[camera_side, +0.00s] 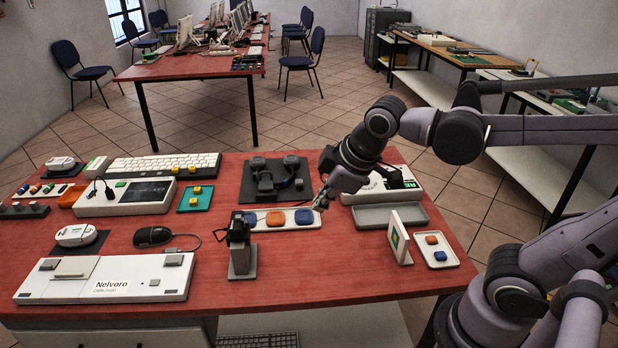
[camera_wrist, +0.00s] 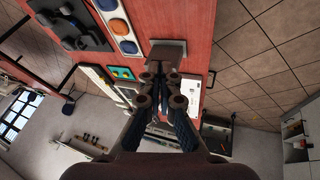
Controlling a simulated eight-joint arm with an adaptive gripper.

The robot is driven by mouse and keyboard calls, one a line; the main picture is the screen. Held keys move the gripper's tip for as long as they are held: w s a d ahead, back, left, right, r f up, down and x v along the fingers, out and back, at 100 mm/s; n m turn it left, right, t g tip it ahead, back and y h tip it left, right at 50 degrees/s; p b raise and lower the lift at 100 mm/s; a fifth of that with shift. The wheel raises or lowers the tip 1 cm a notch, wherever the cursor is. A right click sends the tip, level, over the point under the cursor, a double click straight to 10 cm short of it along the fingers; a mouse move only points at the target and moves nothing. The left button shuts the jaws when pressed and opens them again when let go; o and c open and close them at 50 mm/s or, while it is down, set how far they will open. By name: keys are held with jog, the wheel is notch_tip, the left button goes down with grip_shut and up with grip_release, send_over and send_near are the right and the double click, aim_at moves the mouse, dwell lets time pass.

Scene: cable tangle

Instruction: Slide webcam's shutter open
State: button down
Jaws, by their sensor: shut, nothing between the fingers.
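The webcam (camera_side: 238,229) looks like the small black device on top of a grey upright stand (camera_side: 242,262) near the front middle of the table. Its shutter is too small to make out. My gripper (camera_side: 321,203) is shut and empty, pointing down-left above the right end of a button strip. It is to the right of the webcam and clearly apart from it. In the wrist view my gripper (camera_wrist: 160,70) has its fingers together. A grey block (camera_wrist: 168,47) lies beyond the fingertips; I cannot tell whether it is the webcam's stand.
The button strip (camera_side: 260,219) with blue and orange buttons lies behind the webcam. A black mouse (camera_side: 152,236) and a white Nelvoro box (camera_side: 105,279) are to its left. An upright white panel (camera_side: 400,236) and a small button tray (camera_side: 436,249) stand to the right.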

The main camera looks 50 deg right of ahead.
aim_at(238, 224)
jog(key=w+a+r+n+g+h, duration=0.1)
jog(key=w+a+n+g+h, duration=0.1)
jog(key=w+a+n, duration=0.9)
jog(key=a+n+h, duration=0.1)
jog(key=a+n, duration=0.1)
jog(key=n, duration=0.7)
jog(key=shift+w+a+g, duration=0.3)
jog(key=shift+w+a, duration=0.05)
jog(key=shift+a, duration=0.05)
jog(key=shift+f, duration=0.1)
jog(key=x, duration=0.3)
jog(key=w+d+x, duration=0.1)
jog(key=x, duration=0.3)
jog(key=r+x, duration=0.1)
jog(key=x, duration=0.3)
jog(key=shift+w+d, duration=0.25)
jog(key=shift+d, duration=0.05)
jog(key=shift+w+d, duration=0.45)
